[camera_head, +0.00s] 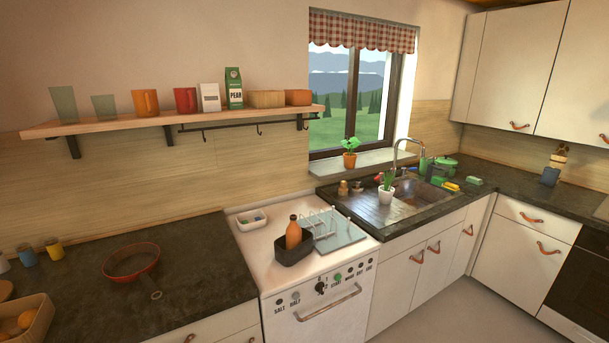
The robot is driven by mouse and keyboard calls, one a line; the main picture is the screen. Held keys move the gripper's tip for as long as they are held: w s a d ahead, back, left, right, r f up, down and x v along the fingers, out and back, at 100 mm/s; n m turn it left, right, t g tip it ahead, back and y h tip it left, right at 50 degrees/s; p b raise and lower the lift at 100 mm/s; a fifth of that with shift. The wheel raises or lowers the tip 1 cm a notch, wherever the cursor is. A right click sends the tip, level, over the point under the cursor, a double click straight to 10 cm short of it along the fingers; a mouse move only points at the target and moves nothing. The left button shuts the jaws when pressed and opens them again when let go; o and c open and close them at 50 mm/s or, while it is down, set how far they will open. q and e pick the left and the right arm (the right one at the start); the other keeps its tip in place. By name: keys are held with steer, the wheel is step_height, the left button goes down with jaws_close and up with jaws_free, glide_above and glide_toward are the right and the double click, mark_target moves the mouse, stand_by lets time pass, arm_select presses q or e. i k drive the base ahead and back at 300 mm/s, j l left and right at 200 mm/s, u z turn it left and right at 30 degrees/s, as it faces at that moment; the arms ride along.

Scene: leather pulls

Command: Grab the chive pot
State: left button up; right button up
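The sink (424,196) with its tall tap (396,150) is right of the white pot. A dark caddy with an orange bottle (293,232) and a dish rack (335,232) stand on the white appliance at left. The floor (455,295) in front is clear.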

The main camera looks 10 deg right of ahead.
mark_target(386, 192)
steer(key=i+l+u, duration=0.15)
steer(key=l, duration=1.05)
steer(key=i+l+u, duration=0.2)
steer(key=l, duration=1)
steer(key=l+u, duration=0.15)
steer(key=l, duration=1.05)
steer(key=i, duration=0.05)
